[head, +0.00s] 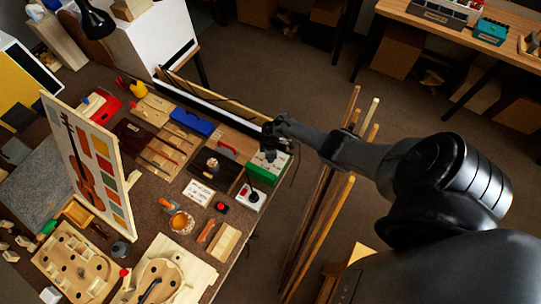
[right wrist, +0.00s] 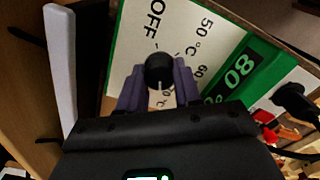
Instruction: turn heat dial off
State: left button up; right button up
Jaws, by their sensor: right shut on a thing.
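The heat dial (right wrist: 159,70) is a round black knob on a white panel (right wrist: 133,42) in the right wrist view. The panel has a printed scale with OFF above the knob and 50 °C and 60 to the right. A pale pointer line on the knob faces down toward my gripper, away from OFF. My right gripper (right wrist: 158,82) has its two purple fingers on either side of the knob, shut on it. In the head view my right gripper (head: 272,149) is over the green and white heater box (head: 268,171), hiding its dial. My left gripper is not in view.
A green display (right wrist: 240,68) reading 80 is beside the scale. On the crowded bench, a white box with a black stalk (head: 248,197) stands just in front of the heater. A violin picture board (head: 88,165) stands at the left. Long wooden sticks (head: 318,235) lean at the bench's right edge.

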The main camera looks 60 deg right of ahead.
jog(key=n+b, duration=0.2)
jog(key=n, duration=0.4)
jog(key=shift+f+n, duration=0.1)
jog(key=shift+n, duration=0.2)
jog(key=n+b, duration=0.1)
jog(key=n, duration=0.2)
jog(key=shift+n+b, duration=0.3)
jog(key=shift+b, duration=0.1)
jog(key=n+b, duration=0.1)
jog(key=n, duration=0.1)
jog(key=shift+n, duration=0.3)
jog(key=n+b, duration=0.5)
jog(key=n, duration=0.1)
jog(key=shift+f, duration=0.1)
jog(key=n+b, duration=0.3)
jog(key=n, duration=0.1)
jog(key=shift+n, duration=0.3)
jog(key=shift+n+b, duration=0.85)
jog(key=shift+n, duration=0.25)
jog(key=shift+r, duration=0.2)
jog(key=o, duration=1)
